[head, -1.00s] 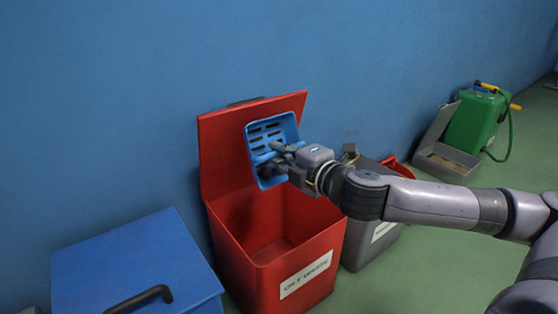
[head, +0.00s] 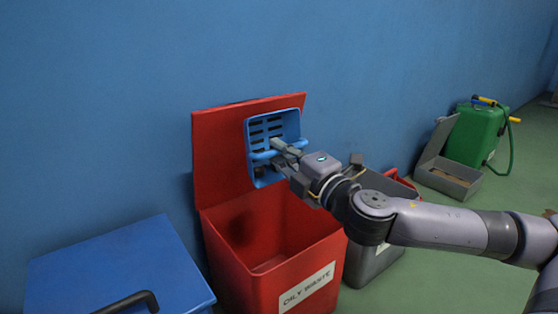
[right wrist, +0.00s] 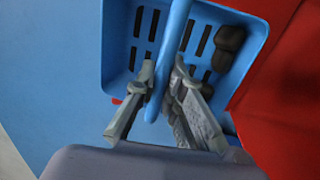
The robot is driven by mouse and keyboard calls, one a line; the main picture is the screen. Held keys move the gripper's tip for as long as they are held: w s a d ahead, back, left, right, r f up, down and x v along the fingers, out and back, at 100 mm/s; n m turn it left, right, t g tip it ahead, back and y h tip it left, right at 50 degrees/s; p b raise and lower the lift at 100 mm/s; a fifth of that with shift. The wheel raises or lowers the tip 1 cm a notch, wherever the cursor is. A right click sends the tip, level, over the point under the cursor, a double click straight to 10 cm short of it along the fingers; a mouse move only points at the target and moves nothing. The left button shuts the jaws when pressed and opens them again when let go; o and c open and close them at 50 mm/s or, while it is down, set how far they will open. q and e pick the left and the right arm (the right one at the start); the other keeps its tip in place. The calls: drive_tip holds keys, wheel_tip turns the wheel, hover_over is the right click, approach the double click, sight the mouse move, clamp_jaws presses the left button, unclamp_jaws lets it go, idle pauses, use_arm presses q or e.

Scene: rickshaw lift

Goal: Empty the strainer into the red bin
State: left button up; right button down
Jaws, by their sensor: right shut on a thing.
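The blue slotted strainer (head: 289,126) is tipped on its side, its open face turned toward me, in front of the raised red lid and above the back of the red bin (head: 318,258). The bin is open, labelled "OILY WASTE", and its visible inside looks empty. My right gripper (head: 280,150) is shut on the strainer's blue handle bar; in the right wrist view its fingers (right wrist: 162,88) sit on both sides of the bar. A dark lump (right wrist: 228,48) lies in the strainer (right wrist: 255,55). My left gripper is out of view.
A blue box with a black handle (head: 120,262) stands left of the bin. A grey bin (head: 368,258) is close on its right, partly behind my arm. Farther right are an open grey box (head: 450,178) and a green canister (head: 475,132). A blue wall stands behind.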

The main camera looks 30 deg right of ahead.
drive_tip(key=shift+s+d+f+t+y, duration=0.1)
drive_tip(key=shift+s+f+t, duration=0.55)
drive_tip(key=shift+t, duration=0.8)
drive_tip(key=shift+s+d+f+t+y, duration=0.1)
drive_tip(key=shift+s+f+t, duration=0.25)
drive_tip(key=shift+s+t, duration=0.85)
drive_tip(key=shift+s+f+t+y, duration=0.1)
drive_tip(key=shift+s+f+t, duration=0.45)
drive_tip(key=shift+t, duration=1.1)
drive_tip(key=shift+s+r, duration=0.1)
drive_tip(key=shift+r, duration=0.05)
